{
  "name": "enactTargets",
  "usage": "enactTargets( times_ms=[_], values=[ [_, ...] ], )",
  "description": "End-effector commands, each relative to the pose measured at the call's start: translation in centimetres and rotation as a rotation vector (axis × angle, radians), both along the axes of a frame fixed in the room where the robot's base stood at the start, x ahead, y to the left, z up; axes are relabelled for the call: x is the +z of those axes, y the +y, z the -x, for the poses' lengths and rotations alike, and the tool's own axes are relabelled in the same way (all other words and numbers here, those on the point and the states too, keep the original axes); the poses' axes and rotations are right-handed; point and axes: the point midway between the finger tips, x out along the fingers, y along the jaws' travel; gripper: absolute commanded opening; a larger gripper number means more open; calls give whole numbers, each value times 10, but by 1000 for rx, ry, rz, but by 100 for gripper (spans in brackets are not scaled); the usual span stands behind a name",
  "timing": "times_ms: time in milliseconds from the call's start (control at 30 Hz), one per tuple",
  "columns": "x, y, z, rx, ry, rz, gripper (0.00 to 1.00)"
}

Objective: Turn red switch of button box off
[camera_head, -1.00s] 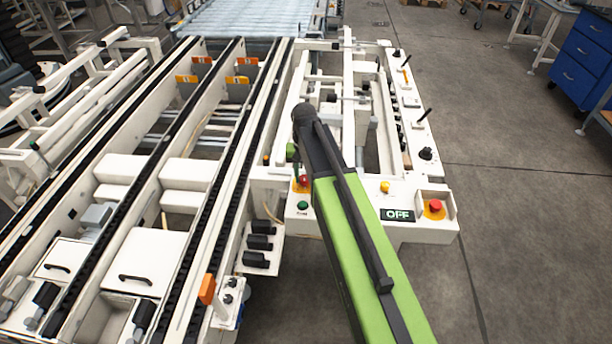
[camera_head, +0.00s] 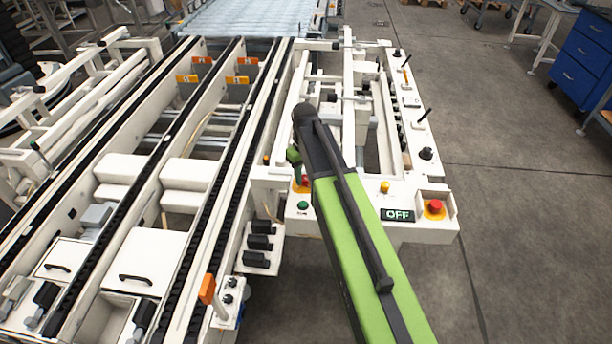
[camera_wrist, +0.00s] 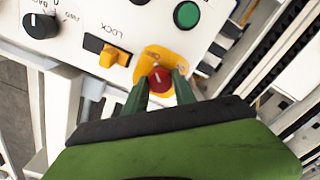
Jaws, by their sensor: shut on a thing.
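The button box (camera_head: 350,222) is a white panel on the front of the machine. In the wrist view, the red switch (camera_wrist: 160,79) is a round knob with a pale mark, on a yellow plate (camera_wrist: 150,56). My gripper (camera_wrist: 162,82) has its green fingers on both sides of the red switch, shut on it. In the head view, the switch shows only as a bit of red beside my arm, and my fingertips are mostly hidden. A display reading "OFF" (camera_head: 397,215) is on the panel to the right.
A green button (camera_wrist: 187,14), a yellow switch (camera_wrist: 112,55) marked LOCK and a black knob (camera_wrist: 40,25) sit near the red switch. A red emergency button (camera_head: 435,207) is at the panel's right end. Conveyor rails (camera_head: 200,150) run along the left.

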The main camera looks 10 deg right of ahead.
Motion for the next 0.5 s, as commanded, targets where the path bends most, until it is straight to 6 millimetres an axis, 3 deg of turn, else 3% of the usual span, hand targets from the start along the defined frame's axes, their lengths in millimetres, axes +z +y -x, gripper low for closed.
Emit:
enactTargets(
  times_ms=[400, 433, 500],
  values=[
    [0, 0, 3, 5, 9, -1, 0],
    [0, 0, 3, 5, 9, -1, 36],
    [0, 0, 3, 5, 8, -1, 45]
  ],
)
